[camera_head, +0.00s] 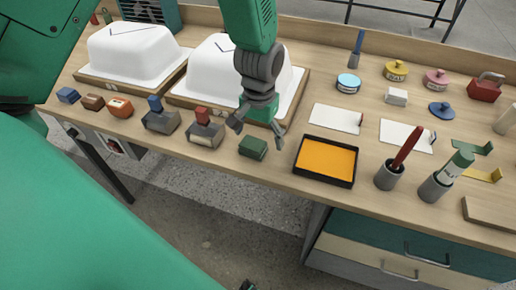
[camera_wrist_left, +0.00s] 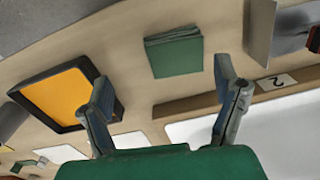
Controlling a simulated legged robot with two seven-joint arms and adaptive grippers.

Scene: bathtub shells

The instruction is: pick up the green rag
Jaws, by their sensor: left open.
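The green rag (camera_head: 253,147) is a small folded dark green stack lying flat near the front edge of the workbench. It also shows in the left wrist view (camera_wrist_left: 174,52), beyond my fingertips and between their lines. My left gripper (camera_head: 257,132) is open and empty, just above and behind the rag in the head view. Its two fingers stand apart in the left wrist view (camera_wrist_left: 165,78), and nothing lies between them. I cannot tell the exact height of the gripper over the bench.
A black tray with an orange inside (camera_head: 325,161) lies right of the rag. A grey block with a red handle (camera_head: 205,130) stands left. White tub shells (camera_head: 238,70) sit behind on wooden boards. Grey cups (camera_head: 389,175) with tools stand farther right.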

